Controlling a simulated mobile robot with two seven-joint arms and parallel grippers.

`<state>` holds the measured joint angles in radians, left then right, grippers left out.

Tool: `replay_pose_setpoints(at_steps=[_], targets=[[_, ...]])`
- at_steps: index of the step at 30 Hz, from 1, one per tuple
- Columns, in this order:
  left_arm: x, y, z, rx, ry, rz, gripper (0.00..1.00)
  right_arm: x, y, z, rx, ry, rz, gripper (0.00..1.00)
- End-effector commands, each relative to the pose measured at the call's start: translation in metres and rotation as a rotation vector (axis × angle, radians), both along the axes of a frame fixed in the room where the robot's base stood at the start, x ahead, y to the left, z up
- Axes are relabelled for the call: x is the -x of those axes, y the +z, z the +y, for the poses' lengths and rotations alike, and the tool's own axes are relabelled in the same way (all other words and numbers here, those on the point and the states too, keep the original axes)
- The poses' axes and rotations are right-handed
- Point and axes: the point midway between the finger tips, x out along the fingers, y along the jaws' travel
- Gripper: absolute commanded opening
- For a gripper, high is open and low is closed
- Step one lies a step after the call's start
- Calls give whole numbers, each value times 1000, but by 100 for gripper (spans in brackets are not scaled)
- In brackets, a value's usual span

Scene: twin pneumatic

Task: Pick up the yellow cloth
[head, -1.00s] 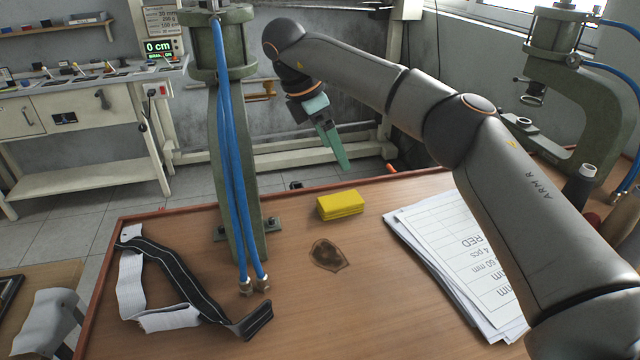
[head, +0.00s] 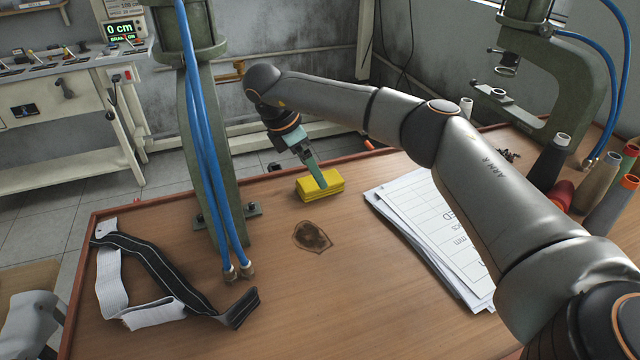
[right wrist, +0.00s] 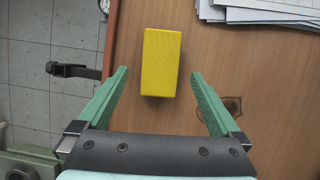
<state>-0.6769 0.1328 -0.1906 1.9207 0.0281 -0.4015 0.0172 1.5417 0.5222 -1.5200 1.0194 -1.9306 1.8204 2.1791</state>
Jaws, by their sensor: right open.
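In the right wrist view the yellow cloth (right wrist: 161,62) lies ahead of and between the two open green fingers of the right gripper (right wrist: 160,72), with a gap on each side. The jaws are empty. Whether the fingertips are down at the cloth's height is hard to tell. My left gripper is not in view.
A dark stain (head: 312,236) marks the table (head: 330,310) in front of the cloth. A green press column with blue hoses (head: 212,150) stands left of it. Papers (head: 430,220) lie to the right, a black and white strap (head: 150,280) to the left. Spools (head: 598,182) stand far right.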

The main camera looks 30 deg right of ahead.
Motion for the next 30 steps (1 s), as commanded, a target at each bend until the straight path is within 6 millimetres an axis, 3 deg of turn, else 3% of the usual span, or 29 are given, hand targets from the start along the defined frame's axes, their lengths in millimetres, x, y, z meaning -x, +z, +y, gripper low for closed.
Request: replay_pose_setpoints(at_steps=[3, 9, 30], targets=[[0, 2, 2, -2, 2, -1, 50, 3, -18, -9, 1, -2, 4, 100], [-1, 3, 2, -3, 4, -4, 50, 3, -37, -16, 2, -1, 2, 100], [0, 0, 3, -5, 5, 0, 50, 3, -43, -16, 1, 0, 1, 100]])
